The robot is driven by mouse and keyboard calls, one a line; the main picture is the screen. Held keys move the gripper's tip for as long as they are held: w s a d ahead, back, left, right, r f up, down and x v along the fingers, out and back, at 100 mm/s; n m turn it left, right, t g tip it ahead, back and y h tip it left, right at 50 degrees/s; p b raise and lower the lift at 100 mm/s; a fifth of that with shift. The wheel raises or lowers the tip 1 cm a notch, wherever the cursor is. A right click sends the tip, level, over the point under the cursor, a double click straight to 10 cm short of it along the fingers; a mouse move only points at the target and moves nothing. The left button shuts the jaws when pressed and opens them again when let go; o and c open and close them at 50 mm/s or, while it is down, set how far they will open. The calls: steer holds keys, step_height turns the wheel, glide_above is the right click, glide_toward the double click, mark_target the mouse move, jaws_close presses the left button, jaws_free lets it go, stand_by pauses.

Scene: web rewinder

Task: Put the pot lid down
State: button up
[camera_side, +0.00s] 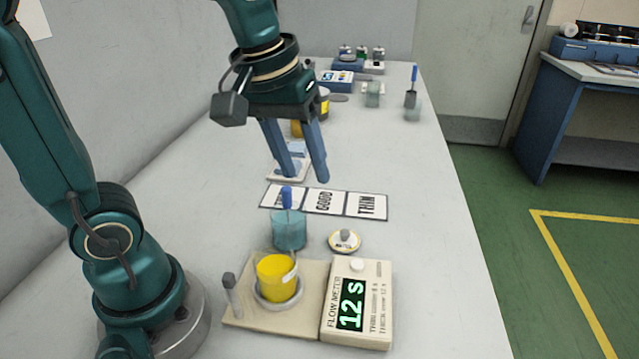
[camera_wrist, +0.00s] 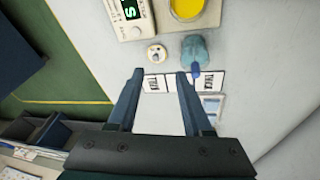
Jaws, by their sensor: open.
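The pot lid (camera_side: 344,241) is a small round pale disc with a yellowish rim and a grey knob. It lies flat on the table, right of the teal cup and behind the flow meter. It also shows in the wrist view (camera_wrist: 157,54). The yellow pot (camera_side: 277,278) stands uncovered in a ring on the beige base, its yellow content visible; part of it shows in the wrist view (camera_wrist: 187,8). My gripper (camera_side: 304,179) is open and empty, pointing down above the table, behind the lid and apart from it.
The flow meter (camera_side: 357,305) reads 12 S. A teal cup (camera_side: 289,232) holds a blue-handled tool. A card strip (camera_side: 325,202) with several labelled fields lies behind it. Jars and devices (camera_side: 335,82) stand at the far end. The table's right side is clear.

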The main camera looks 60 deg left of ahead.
steer(key=s+f+m+t, duration=0.2)
steer(key=s+m, duration=0.4)
steer(key=s, duration=0.1)
steer(key=shift+s+d+f, duration=0.2)
steer(key=shift+d+f, duration=0.1)
steer(key=shift+f, duration=0.1)
